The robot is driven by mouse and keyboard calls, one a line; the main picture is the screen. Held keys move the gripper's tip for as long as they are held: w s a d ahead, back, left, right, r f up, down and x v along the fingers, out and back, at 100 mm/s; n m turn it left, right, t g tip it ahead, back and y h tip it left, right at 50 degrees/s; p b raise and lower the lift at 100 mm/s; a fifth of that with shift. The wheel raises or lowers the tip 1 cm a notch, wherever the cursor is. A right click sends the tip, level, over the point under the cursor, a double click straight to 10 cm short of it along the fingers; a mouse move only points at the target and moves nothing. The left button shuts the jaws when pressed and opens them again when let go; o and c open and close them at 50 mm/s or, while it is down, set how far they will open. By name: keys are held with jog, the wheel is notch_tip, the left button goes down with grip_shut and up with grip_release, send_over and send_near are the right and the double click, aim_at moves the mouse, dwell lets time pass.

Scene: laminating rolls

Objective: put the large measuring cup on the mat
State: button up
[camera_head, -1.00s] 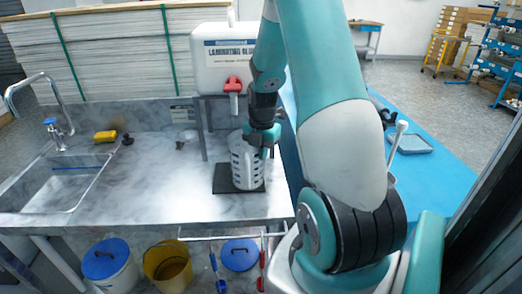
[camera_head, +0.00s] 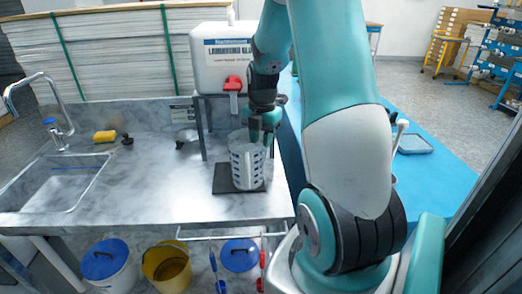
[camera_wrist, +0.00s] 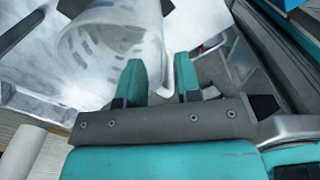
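The large measuring cup (camera_head: 247,168), pale and translucent with dark markings, stands upright on the dark square mat (camera_head: 223,181) on the counter. My gripper (camera_head: 266,135) is at the upper right of the cup, on its handle side. In the wrist view the cup (camera_wrist: 88,52) fills the upper left. There the two fingertips of my gripper (camera_wrist: 162,72) are apart, with a visible gap between them. A pale curved part of the cup shows close by the right finger; whether it touches is unclear.
A white glue container (camera_head: 222,62) with a red tap (camera_head: 233,84) stands above and behind the cup. A sink (camera_head: 58,180), a yellow sponge (camera_head: 104,136) and a dark knob-like item (camera_head: 127,139) are at left. A blue table (camera_head: 440,172) lies at right.

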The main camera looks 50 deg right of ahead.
jog(key=shift+r, duration=1.45)
